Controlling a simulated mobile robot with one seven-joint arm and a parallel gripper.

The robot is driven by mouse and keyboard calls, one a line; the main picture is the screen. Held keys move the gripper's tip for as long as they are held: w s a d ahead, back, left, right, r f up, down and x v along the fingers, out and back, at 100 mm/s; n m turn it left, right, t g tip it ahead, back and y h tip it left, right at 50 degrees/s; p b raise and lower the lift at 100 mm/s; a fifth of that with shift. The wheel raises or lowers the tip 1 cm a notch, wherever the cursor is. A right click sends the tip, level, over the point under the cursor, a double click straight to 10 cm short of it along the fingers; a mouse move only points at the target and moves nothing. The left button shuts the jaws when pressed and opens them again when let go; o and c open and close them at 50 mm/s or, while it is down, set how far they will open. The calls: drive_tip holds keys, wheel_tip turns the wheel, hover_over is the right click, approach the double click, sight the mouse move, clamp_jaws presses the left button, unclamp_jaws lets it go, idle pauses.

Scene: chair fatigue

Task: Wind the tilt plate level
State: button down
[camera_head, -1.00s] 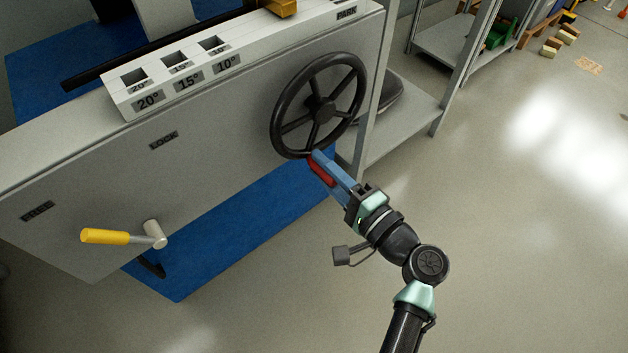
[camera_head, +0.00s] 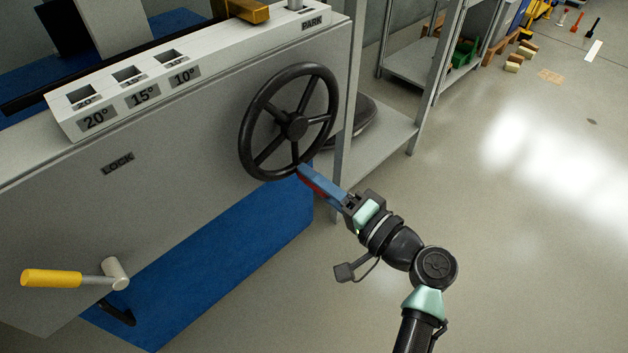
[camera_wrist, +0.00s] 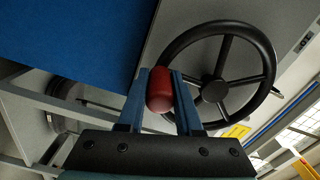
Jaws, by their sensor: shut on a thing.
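A black spoked handwheel (camera_head: 265,158) is mounted on the right part of a grey machine panel. It also shows in the wrist view (camera_wrist: 262,98). My gripper (camera_head: 303,172) is at the wheel's lower rim. In the wrist view my gripper (camera_wrist: 160,75) has its two blue fingers shut on a red knob (camera_wrist: 160,92) beside the wheel rim. In the head view the blue finger mostly hides this knob. I cannot clearly make out the tilt plate or tell its angle.
A crank with a yellow handle (camera_head: 50,278) sticks out at the panel's lower left, under a LOCK label (camera_head: 117,163). A white block (camera_head: 75,122) with slots marked 20°, 15° and 10° tops the panel. A grey shelf (camera_head: 378,148) stands right of the wheel. Floor is open at right.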

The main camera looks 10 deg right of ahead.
drive_tip(key=shift+d, duration=0.2)
drive_tip(key=c, duration=0.6)
unclamp_jaws()
drive_tip(key=shift+a, duration=0.1)
drive_tip(key=p+v, duration=0.5)
drive_tip(key=v, duration=0.8)
